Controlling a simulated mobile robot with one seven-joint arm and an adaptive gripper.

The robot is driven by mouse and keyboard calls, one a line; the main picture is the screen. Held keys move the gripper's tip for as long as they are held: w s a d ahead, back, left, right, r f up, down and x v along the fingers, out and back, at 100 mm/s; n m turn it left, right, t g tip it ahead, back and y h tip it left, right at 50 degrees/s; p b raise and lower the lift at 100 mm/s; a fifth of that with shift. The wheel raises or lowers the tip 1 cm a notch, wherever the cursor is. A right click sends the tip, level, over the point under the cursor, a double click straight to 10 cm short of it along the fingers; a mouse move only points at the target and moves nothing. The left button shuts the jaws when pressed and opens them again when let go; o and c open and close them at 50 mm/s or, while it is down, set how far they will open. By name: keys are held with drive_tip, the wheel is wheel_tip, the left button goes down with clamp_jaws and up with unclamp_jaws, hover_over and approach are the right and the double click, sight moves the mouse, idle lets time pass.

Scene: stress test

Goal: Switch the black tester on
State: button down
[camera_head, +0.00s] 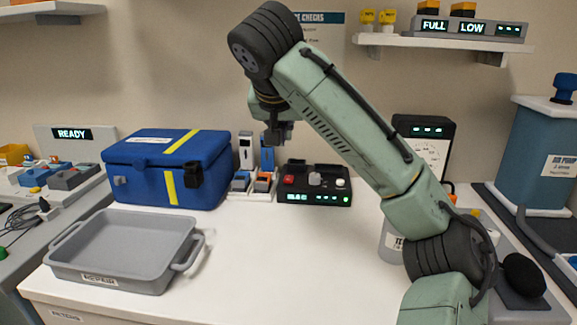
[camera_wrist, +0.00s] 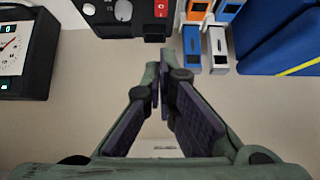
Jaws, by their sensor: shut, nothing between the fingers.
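A low black box (camera_head: 316,198) stands on the white worktop, with a lit green display on its front. Its top carries a red button (camera_head: 288,179), a light grey control (camera_head: 314,178) and a white knob (camera_head: 340,183). In the wrist view the black box (camera_wrist: 108,23) is at the top edge, partly cut off. A taller black gauge unit (camera_head: 423,128) with a white dial stands to its right; I cannot tell for certain which is the tester. My gripper (camera_head: 279,138) is shut and empty, above and slightly left of the low box, apart from it; its fingertips show in the wrist view (camera_wrist: 162,72).
A blue case (camera_head: 150,163) with yellow straps and small blue and orange devices (camera_head: 264,181) stand left of the low box. A grey tray (camera_head: 110,270) is at the front left. A shelf (camera_head: 440,42) hangs behind. The worktop's middle front is clear.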

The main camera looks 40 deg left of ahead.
drive_tip(key=shift+w+a+r, duration=0.1)
drive_tip(key=shift+w+a+r+p, duration=0.2)
drive_tip(key=shift+w+a+p, duration=0.15)
drive_tip(key=shift+w+p, duration=0.3)
